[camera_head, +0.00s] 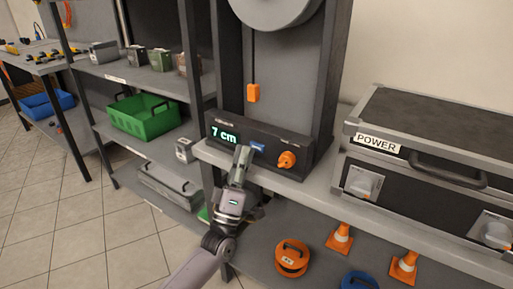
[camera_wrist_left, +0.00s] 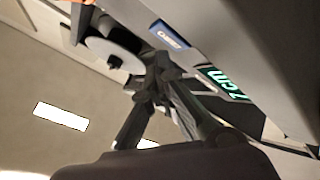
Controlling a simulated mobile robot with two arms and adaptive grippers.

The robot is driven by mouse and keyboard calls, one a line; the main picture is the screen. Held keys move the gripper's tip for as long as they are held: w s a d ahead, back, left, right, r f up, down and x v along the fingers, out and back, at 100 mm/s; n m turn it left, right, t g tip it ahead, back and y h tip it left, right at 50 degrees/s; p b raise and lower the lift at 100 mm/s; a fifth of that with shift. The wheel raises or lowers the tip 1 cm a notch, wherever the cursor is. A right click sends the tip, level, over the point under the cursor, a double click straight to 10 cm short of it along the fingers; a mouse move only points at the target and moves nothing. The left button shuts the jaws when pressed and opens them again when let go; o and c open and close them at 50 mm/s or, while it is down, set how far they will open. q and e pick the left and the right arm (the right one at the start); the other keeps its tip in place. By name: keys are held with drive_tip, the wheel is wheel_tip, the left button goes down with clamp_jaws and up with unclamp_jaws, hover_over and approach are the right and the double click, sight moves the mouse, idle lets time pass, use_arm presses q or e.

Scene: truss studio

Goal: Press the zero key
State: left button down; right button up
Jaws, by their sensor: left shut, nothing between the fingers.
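The control panel (camera_head: 272,140) is a dark box with a green display (camera_head: 224,135) reading "7 cm". A small blue key (camera_head: 258,147) with white lettering, too small to read, sits right of the display; it also shows in the left wrist view (camera_wrist_left: 170,35). I take it for the zero key. My left gripper (camera_head: 243,150) is shut and empty, its tips in front of the panel between the display and the blue key. In the left wrist view its tips (camera_wrist_left: 158,66) appear just below the key; I cannot tell whether they touch the panel. My right gripper is not in view.
An orange knob (camera_head: 287,159) sticks out right of the blue key. An orange block (camera_head: 253,92) hangs on a line above the panel. A "POWER" case (camera_head: 375,144) stands to the right. Orange cones (camera_head: 340,238) and an orange disc (camera_head: 292,259) are on the lower shelf.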

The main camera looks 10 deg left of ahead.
use_arm(q)
drive_tip(key=shift+w, duration=0.15)
idle(0.8)
drive_tip(key=shift+w+d+b, duration=0.15)
drive_tip(key=shift+w+b, duration=0.1)
drive_tip(key=shift+b, duration=0.05)
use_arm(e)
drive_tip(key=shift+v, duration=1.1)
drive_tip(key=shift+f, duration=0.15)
